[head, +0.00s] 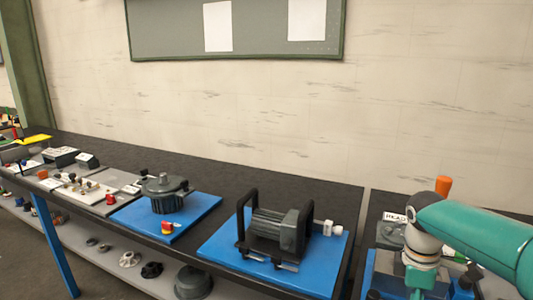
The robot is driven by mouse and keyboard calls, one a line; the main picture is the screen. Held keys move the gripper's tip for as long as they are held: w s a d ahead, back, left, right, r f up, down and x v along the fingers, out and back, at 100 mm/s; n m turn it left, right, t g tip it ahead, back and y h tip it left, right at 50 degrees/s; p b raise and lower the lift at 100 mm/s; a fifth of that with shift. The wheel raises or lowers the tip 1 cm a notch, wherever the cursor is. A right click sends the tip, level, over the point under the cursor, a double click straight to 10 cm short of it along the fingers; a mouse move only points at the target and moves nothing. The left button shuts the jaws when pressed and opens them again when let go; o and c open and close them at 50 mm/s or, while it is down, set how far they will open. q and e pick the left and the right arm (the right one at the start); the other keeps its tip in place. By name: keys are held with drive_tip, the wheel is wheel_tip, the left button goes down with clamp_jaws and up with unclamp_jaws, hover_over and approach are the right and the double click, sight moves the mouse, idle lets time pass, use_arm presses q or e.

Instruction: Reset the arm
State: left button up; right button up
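A teal arm of mine reaches in from the right edge in the head view and bends downward at a pale joint. I take it for my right arm. Its gripper does not show; the arm's lower end is cut by the bottom edge. My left arm and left gripper are not in view.
A long black bench (330,180) runs along the wall. It holds a grey motor with black handles (278,232) on a blue mat (318,281) and a round grey housing (164,194). An orange cylinder (443,186) stands behind my arm. A lower shelf (112,274) holds dark parts.

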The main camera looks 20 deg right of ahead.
drive_tip(key=w+a+f+m+y, duration=0.2)
drive_tip(key=a+f, duration=0.6)
drive_tip(key=f, duration=0.3)
drive_tip(key=w+a+f+m+y, duration=0.1)
drive_tip(key=a+f, duration=0.7)
drive_tip(key=f, duration=0.4)
drive_tip(key=s+a+f+m+t+y, duration=0.1)
drive_tip(key=s+a+f+m+y, duration=0.1)
drive_tip(key=s+a+f+m, duration=0.7)
drive_tip(key=s+a+f, duration=0.4)
drive_tip(key=shift+s+f, duration=0.25)
